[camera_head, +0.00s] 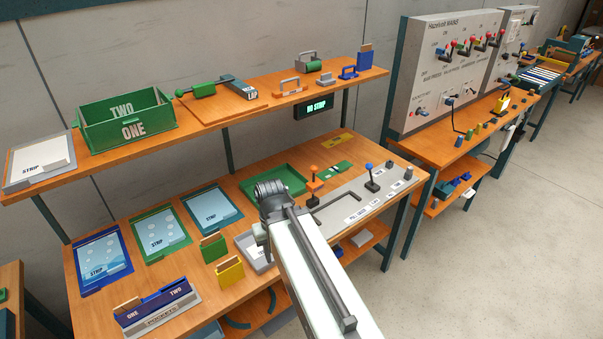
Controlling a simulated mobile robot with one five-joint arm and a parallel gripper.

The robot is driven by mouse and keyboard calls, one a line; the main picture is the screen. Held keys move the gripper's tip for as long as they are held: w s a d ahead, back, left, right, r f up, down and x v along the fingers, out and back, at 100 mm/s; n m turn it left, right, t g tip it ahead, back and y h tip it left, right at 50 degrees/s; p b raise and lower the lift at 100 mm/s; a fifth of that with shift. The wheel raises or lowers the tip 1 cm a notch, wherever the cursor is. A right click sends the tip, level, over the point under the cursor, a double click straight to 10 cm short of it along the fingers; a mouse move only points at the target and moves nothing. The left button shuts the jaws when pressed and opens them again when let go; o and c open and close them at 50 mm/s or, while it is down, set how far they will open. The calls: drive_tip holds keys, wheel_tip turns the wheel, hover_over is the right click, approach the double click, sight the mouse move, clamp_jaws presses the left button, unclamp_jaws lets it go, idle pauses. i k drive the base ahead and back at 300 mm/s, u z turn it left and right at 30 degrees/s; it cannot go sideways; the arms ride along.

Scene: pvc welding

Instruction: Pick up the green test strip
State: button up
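My arm reaches up from the bottom edge over the workbench, and my gripper (268,190) is at its far end, seen from behind beside the green tray. Its fingers are hidden, so I cannot tell if it is open or shut. No piece is clearly recognisable as the green test strip. A flat green piece (336,170) lies on the bench right of my gripper. A green-framed panel marked STRIP (160,235) lies at the left, between a blue-framed one (102,262) and a teal one (212,208). A small green holder (213,247) stands in front of them.
A shallow green tray (290,172) is behind my gripper. A grey control panel (365,196) with orange and blue levers lies to the right. A yellow holder (229,271) and a blue pockets box (152,308) stand at the front. An upper shelf (230,112) overhangs the back.

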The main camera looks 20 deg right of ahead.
sight(342, 167)
drive_tip(key=u, duration=2.6)
drive_tip(key=k, duration=2.6)
drive_tip(key=z, duration=1)
drive_tip(key=i, duration=1)
